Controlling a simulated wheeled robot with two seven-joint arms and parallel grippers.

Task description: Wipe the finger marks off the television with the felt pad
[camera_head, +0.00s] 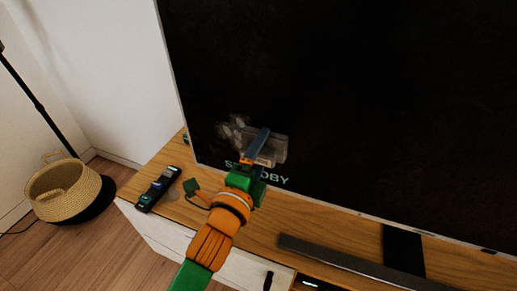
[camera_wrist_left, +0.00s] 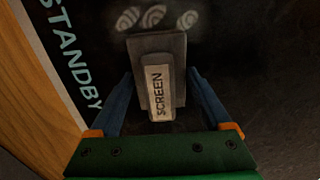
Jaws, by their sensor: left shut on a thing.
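The television (camera_head: 340,100) is a large dark screen standing on the wooden cabinet, with "STANDBY" in pale letters low on it. Pale finger marks (camera_head: 234,130) show on its lower left part; in the left wrist view several whorled prints (camera_wrist_left: 158,18) lie just beyond the pad. My left gripper (camera_head: 262,146) is shut on the felt pad (camera_head: 279,146), a grey block. In the left wrist view the pad (camera_wrist_left: 172,46) has a handle labelled "SCREEN" between the blue fingers. The pad is at the screen, right of the marks; contact is hard to tell. My right gripper is not in view.
A long grey soundbar (camera_head: 350,262) lies in front of the television. A woven basket (camera_head: 62,190) stands on the floor at left.

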